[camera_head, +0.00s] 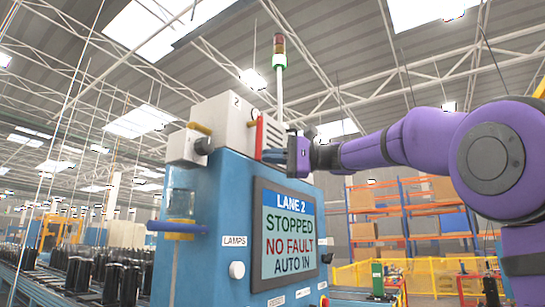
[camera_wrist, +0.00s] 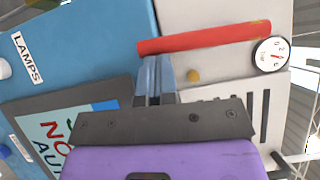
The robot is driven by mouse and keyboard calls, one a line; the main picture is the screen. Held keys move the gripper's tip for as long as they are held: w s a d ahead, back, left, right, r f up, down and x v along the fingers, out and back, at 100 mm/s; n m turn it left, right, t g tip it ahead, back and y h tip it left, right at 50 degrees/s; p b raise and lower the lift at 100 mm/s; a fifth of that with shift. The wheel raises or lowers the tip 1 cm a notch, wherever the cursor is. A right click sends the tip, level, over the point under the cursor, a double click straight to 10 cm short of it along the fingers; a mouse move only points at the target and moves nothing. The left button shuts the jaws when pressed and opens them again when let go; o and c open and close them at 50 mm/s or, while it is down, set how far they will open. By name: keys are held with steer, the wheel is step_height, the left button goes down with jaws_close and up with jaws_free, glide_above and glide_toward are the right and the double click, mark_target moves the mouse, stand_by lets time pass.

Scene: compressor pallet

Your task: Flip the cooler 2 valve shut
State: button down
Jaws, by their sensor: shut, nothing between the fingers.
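A white cooler box (camera_head: 226,122) marked 2 sits on top of the blue cabinet. A red valve lever (camera_head: 259,134) stands upright along its side; the wrist view also shows the red lever (camera_wrist: 205,38) as a long bar beside a small round gauge (camera_wrist: 271,54). My gripper (camera_head: 271,155) is at the lower end of the lever, its fingers (camera_wrist: 154,62) shut with nothing between them. The fingertips lie close against the lever's end; I cannot tell whether they touch.
The blue cabinet (camera_head: 215,215) carries a screen (camera_head: 287,237) reading LANE 2 STOPPED, NO FAULT, AUTO IN. A signal pole (camera_head: 280,95) with a green light rises behind.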

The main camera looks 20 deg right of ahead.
steer(key=s+a+r+m+t, duration=0.3)
steer(key=a+m+t, duration=0.1)
steer(key=m, duration=0.4)
steer(key=s+a+r+m+t+y, duration=0.1)
steer(key=s+a+r+m+t, duration=0.2)
steer(key=a+m+t, duration=0.2)
steer(key=m, duration=0.3)
steer(key=shift+s+m+t, duration=0.3)
steer(key=shift+s+r, duration=0.1)
steer(key=shift+r, duration=0.15)
stand_by(0.4)
